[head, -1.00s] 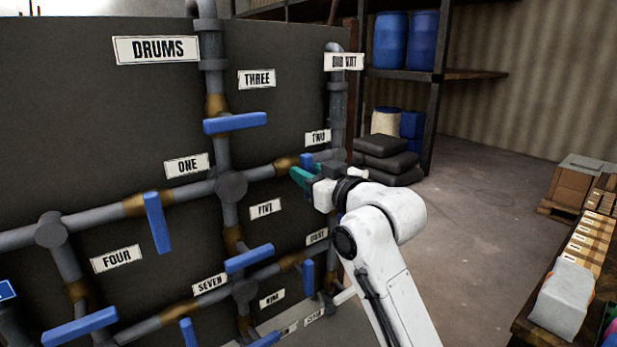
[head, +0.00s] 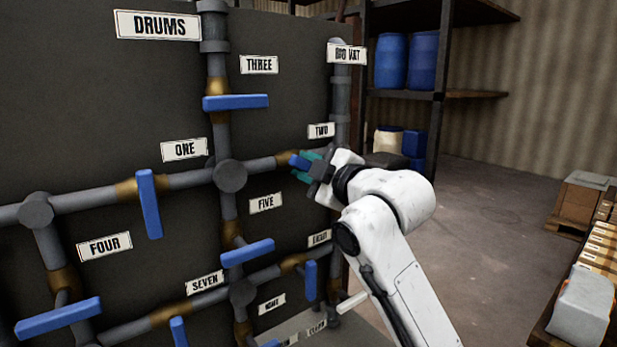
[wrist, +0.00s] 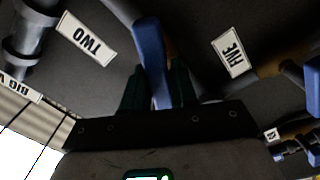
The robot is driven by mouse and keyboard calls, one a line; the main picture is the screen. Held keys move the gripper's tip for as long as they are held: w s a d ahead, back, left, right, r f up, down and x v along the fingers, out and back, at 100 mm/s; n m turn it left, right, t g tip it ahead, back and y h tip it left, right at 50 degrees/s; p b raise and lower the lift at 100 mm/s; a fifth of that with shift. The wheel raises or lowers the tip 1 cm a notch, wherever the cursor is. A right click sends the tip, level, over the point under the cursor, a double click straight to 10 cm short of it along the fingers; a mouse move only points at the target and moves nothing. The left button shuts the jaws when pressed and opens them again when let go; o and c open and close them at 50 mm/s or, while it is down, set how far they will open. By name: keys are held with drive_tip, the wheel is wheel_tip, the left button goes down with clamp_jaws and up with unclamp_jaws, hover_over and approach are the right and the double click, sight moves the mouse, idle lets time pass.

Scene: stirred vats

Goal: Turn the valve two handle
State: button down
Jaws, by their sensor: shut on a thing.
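The valve two handle is a blue bar (head: 298,161) on the pipe just below the TWO sign (head: 321,131). In the head view its end shows at the left of my gripper (head: 306,166), and the rest is hidden by the fingers. My gripper's green fingers are shut on the handle. In the wrist view the blue handle (wrist: 150,50) runs up from between the two fingers (wrist: 158,88), with one finger on each side. The TWO sign (wrist: 86,41) is to its left and the FIVE sign (wrist: 230,55) to its right.
Other blue handles stick out from the pipes nearby: valve three (head: 236,102), valve one (head: 149,204), valve five (head: 247,252) and one below the EIGHT sign (head: 310,279). A shelf with blue drums (head: 408,61) stands behind. Open floor (head: 490,215) lies to the right.

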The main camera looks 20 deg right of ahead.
drive_tip(key=n+b, duration=0.1)
drive_tip(key=n, duration=0.1)
drive_tip(key=n+b, duration=0.1)
drive_tip(key=n, duration=0.1)
drive_tip(key=n+b, duration=0.1)
drive_tip(key=n, duration=0.1)
drive_tip(key=shift+a+f, duration=0.1)
drive_tip(key=shift+f, duration=0.3)
idle(0.3)
drive_tip(key=c, duration=1)
unclamp_jaws()
drive_tip(key=shift+r, duration=0.1)
drive_tip(key=b+v, duration=0.1)
drive_tip(key=v, duration=0.9)
drive_tip(key=shift+s+b, duration=0.35)
drive_tip(key=shift+s, duration=0.05)
